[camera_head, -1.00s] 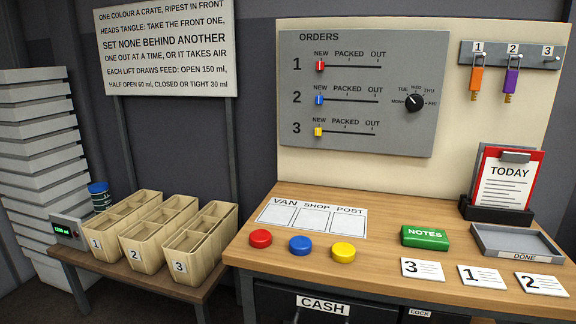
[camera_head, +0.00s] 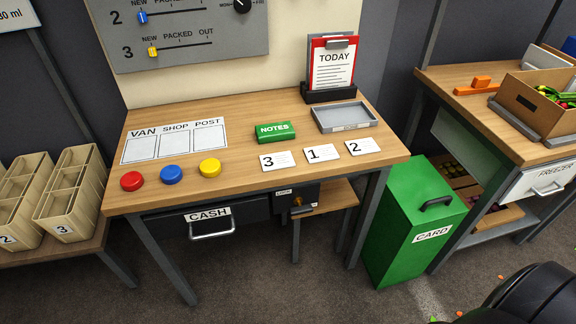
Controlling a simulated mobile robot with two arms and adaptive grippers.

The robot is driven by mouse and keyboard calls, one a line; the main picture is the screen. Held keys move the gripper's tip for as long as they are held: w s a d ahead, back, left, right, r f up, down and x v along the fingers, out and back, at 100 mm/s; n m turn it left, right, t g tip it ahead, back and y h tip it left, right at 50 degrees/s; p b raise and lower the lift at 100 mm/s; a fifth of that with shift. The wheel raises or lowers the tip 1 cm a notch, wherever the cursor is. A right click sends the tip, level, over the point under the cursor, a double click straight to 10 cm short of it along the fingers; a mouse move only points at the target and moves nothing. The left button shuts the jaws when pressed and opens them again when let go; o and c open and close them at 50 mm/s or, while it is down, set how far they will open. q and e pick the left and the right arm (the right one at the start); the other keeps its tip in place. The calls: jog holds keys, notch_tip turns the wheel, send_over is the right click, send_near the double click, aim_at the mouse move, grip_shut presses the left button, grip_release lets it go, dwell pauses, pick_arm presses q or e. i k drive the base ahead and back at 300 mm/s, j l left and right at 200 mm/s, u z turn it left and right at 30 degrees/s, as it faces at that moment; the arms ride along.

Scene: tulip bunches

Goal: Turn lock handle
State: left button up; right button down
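The lock (camera_head: 297,202) is a small dark box under the front edge of the wooden table, right of the cash drawer (camera_head: 210,222). A small LOCK label (camera_head: 283,193) is at its upper left. A small brass-coloured part, seemingly the lock handle (camera_head: 298,201), shows on its front; its exact turn is too small to tell. The cash drawer looks shut. Neither of my grippers is in view.
The table (camera_head: 250,185) holds red, blue and yellow buttons, cards, a green NOTES box (camera_head: 275,132) and a grey tray (camera_head: 343,107). A green CARD bin (camera_head: 415,215) stands right of it. A workbench (camera_head: 470,110) is further right.

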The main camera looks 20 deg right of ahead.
aim_at(300, 210)
jog(key=i+l+z, duration=0.1)
jog(key=z, duration=0.75)
